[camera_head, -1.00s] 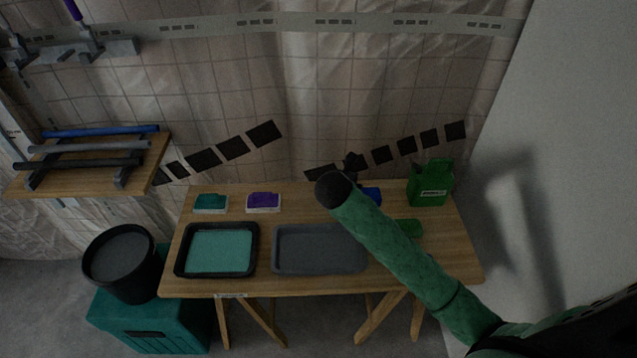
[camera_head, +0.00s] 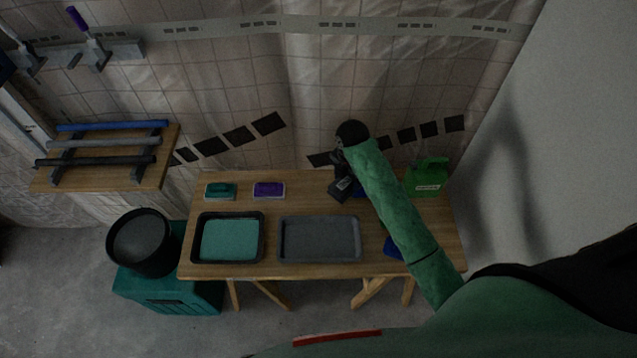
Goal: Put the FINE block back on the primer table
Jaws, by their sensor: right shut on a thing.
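The wooden primer table (camera_head: 270,268) stands against the tiled, sheeted wall. A teal block (camera_head: 221,191) and a purple block (camera_head: 269,190) sit apart along its back left. My right gripper (camera_head: 341,190) is low over the back of the table, right of the purple block. It is shut on a block, mostly hidden by the dark jaws; I cannot read FINE on anything. A blue thing (camera_head: 360,193) shows just right of the jaws, partly behind my arm. Another blue thing (camera_head: 393,248) shows beside my forearm at the front right. My left gripper is out of view.
A tray of teal liquid (camera_head: 230,240) and a grey tray (camera_head: 320,238) fill the table's front. A green jug (camera_head: 428,177) stands at back right. A black bucket (camera_head: 140,243) on a teal box and a shelf with rods (camera_head: 105,170) are left.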

